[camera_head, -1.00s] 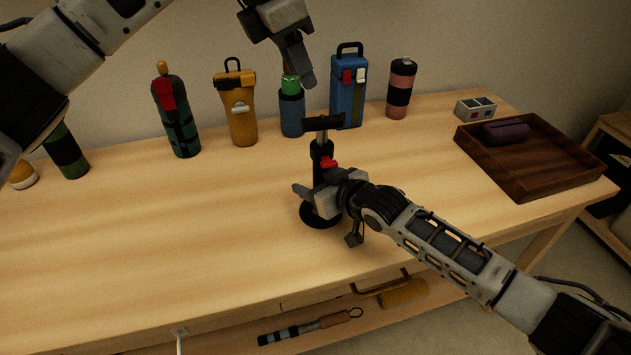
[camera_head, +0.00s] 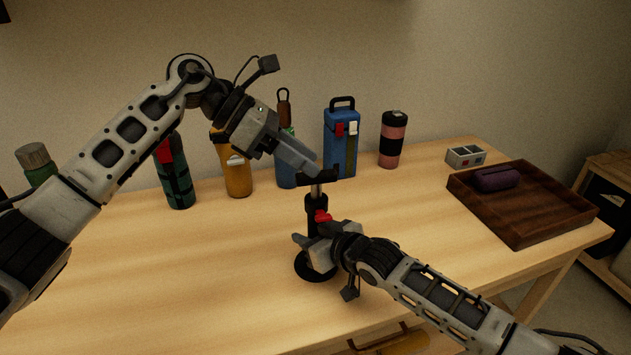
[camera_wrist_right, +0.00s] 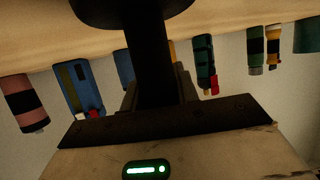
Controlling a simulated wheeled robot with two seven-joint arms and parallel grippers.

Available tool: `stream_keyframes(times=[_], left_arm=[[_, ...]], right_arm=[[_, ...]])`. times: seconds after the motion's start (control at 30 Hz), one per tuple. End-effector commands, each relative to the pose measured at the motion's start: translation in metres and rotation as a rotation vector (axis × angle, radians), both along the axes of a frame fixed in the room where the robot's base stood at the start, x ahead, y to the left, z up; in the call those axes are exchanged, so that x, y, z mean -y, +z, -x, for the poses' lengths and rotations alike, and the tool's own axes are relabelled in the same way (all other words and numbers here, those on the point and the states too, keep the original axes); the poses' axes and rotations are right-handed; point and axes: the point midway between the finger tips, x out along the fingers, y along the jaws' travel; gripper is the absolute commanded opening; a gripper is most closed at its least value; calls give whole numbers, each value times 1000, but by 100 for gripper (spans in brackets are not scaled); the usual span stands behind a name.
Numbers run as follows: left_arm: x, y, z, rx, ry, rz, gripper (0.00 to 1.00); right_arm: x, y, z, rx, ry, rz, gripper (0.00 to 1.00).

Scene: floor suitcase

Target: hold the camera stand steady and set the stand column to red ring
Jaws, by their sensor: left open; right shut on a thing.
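The camera stand (camera_head: 317,204) stands upright on the table, with a round black base, a dark column, a red part at mid-height and a black crosspiece on top. A short metallic length of column shows under the crosspiece. No separate red ring can be made out on it. My right gripper (camera_head: 312,245) is shut on the lower column, just above the base. The dark column and base (camera_wrist_right: 148,55) also show in the right wrist view. My left gripper (camera_head: 312,170) is open at the crosspiece, its fingers partly covering it; I cannot tell whether they touch.
Behind the stand are a yellow bottle (camera_head: 238,180), a blue case (camera_head: 340,143), a pink-and-black can (camera_head: 393,140) and a green bottle (camera_head: 180,185). The table's front left is clear.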

Motion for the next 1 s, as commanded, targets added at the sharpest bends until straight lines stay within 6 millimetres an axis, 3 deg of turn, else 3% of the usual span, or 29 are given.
stream_keyframes(times=[0.03, 0.2, 0.4, 0.53, 0.67, 1.0], left_arm=[[-7, -11, 0, 4, -1, 114, 42], [-42, -29, -7, 110, 67, 434, 42], [-81, -49, -7, 231, 167, 590, 42], [-91, -55, -6, 271, 195, 619, 42], [-84, -56, -7, 280, 199, 625, 42], [-21, -56, -21, 277, 197, 625, 42]], right_arm=[[0, 0, 0, -1, 0, 1, 0], [0, 0, 0, -1, 0, 1, 0], [0, 0, 0, -1, 0, 1, 0], [0, -1, 0, -1, 0, 1, 0], [0, -1, 0, -1, 0, 1, 0], [0, -1, 0, -1, 0, 1, 0]])
